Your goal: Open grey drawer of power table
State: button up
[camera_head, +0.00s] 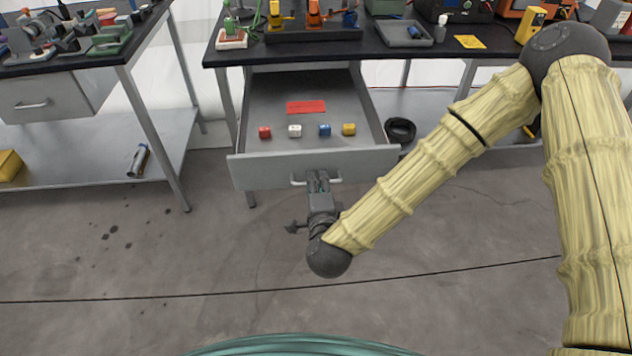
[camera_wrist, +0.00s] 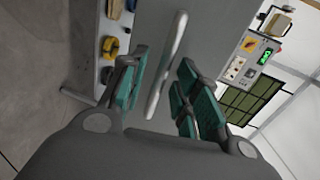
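The grey drawer (camera_head: 370,160) under the middle table is pulled well out, and its inside shows in the head view. Its bar handle (camera_head: 297,181) is on the front face. My gripper (camera_head: 318,180) is at the handle, in front of the drawer face. In the wrist view the silver handle (camera_wrist: 167,65) runs between the spread fingers of my gripper (camera_wrist: 163,88), with gaps on both sides. The gripper is open around the handle. The drawer front (camera_wrist: 208,25) fills the top middle of that view.
The drawer holds a red card (camera_head: 306,107) and a row of small red, white, blue and yellow blocks (camera_head: 324,130). The black tabletop (camera_head: 390,45) carries tools and devices. A second table with a closed drawer (camera_head: 40,100) stands left. Floor in front is clear.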

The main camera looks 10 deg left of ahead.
jog(key=v, duration=1.1)
jog(key=shift+w, duration=0.1)
jog(key=s+d+f+n+g+p, duration=0.35)
jog(key=d+f+n, duration=0.2)
jog(key=f, duration=0.25)
jog(key=s+d+f+n+g+p, duration=0.35)
jog(key=s+d+f+g, duration=0.2)
jog(key=f, duration=0.25)
jog(key=s+d+f+n+g+h+p, duration=0.2)
jog(key=s+d, duration=0.4)
jog(key=d, duration=0.3)
jog(key=s+d+f+n+g+h+p, duration=0.1)
jog(key=s+d+f+n+g+h, duration=0.1)
jog(key=s+d, duration=0.4)
jog(key=d+n+g, duration=0.1)
jog(key=d+g, duration=0.1)
jog(key=d, duration=0.2)
jog(key=shift+s+p, duration=0.35)
